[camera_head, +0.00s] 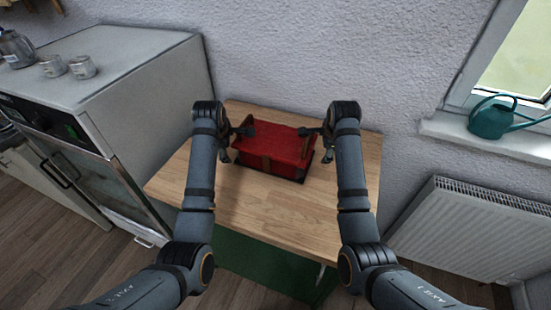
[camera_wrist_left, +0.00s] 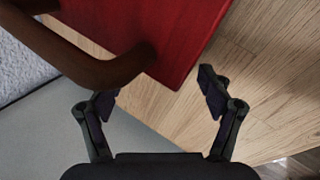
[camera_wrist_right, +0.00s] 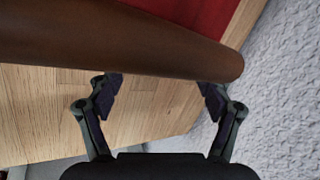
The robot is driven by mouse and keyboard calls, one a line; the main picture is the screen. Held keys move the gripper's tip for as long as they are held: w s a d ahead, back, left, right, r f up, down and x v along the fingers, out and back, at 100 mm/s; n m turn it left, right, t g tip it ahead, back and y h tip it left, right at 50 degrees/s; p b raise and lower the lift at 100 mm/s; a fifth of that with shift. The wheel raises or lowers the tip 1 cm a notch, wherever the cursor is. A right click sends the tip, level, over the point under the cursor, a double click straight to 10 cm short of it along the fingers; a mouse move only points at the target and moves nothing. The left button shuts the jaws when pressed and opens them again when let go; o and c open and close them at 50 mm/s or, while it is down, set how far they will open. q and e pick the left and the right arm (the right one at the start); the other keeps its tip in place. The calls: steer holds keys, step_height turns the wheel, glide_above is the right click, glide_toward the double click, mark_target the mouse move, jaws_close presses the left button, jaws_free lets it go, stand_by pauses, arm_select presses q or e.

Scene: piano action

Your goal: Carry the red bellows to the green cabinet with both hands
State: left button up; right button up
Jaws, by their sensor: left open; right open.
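The red bellows (camera_head: 272,148) rests on the wooden top of the green cabinet (camera_head: 265,268), towards its back. It looks like a red box with brown handles at its sides. My left gripper (camera_head: 240,141) is open at its left end; in the left wrist view a curved brown handle (camera_wrist_left: 100,70) lies ahead of the open fingers (camera_wrist_left: 160,85). My right gripper (camera_head: 316,140) is open at its right end; in the right wrist view a thick brown bar (camera_wrist_right: 120,42) crosses just beyond the open fingers (camera_wrist_right: 160,85). Neither gripper holds anything.
A grey appliance (camera_head: 110,65) with metal cups (camera_head: 82,67) and a kettle (camera_head: 15,47) stands at the left. A radiator (camera_head: 475,230) and a windowsill with a teal watering can (camera_head: 492,121) are at the right. The front of the wooden top (camera_head: 270,215) is bare.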

arm_select(q)
steer(key=v, duration=1.2)
arm_select(e)
steer(key=v, duration=1.2)
